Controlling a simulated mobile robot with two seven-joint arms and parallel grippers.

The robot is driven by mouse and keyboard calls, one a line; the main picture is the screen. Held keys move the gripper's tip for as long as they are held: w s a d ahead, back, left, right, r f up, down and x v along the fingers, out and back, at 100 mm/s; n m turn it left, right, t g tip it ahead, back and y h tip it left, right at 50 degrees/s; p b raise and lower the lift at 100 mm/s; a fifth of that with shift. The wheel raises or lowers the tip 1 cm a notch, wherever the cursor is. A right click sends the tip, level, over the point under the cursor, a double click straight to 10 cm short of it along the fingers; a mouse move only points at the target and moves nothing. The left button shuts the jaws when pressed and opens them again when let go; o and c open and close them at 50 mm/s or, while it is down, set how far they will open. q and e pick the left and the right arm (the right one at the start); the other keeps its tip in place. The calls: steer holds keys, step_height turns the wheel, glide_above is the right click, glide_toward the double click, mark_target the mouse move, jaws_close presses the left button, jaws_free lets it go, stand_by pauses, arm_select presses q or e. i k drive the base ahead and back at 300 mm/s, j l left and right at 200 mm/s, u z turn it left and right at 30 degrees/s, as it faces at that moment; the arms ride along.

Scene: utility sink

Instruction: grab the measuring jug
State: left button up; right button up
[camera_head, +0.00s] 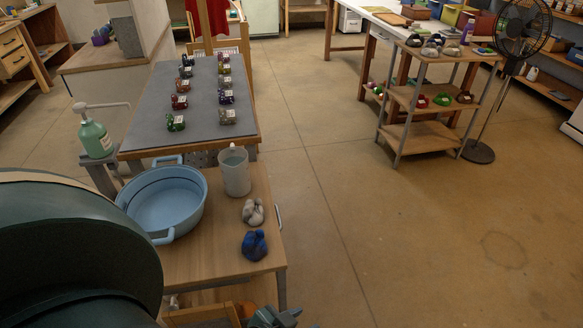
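The measuring jug (235,175) is a pale grey, upright, tall vessel. It stands on the wooden sink-side table (222,268), just right of a light blue two-handled basin (165,200).
A green pump bottle (95,137) stands behind left. A grey-topped table (195,100) with several small bundles is behind.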

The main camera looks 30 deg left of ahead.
mark_target(233, 162)
steer(key=i+l+z, duration=0.1)
steer(key=i+l, duration=0.3)
steer(key=i, duration=0.15)
steer(key=i+l+z, duration=0.1)
steer(key=i+l, duration=0.25)
steer(key=i, duration=0.25)
steer(key=i+u, duration=0.25)
steer(key=u, duration=0.25)
steer(key=i+u, duration=0.3)
steer(key=u, duration=0.2)
steer(key=i+l+u, duration=0.2)
steer(key=u, duration=0.3)
steer(key=i+u, duration=0.1)
steer(key=u, duration=0.3)
steer(key=i+l+u, duration=0.1)
steer(key=u, duration=0.3)
steer(key=l+u, duration=0.2)
steer(key=u, duration=0.15)
steer(key=i+l+u, duration=0.15)
steer(key=u, duration=0.25)
steer(key=i+l+u, duration=0.1)
steer(key=u, duration=0.4)
steer(key=l+u, duration=0.25)
steer(key=u, duration=0.25)
steer(key=i+l+u, duration=0.1)
steer(key=l+u, duration=0.15)
steer(key=u, duration=0.25)
steer(key=l+u, duration=0.6)
steer(key=i+j, duration=0.05)
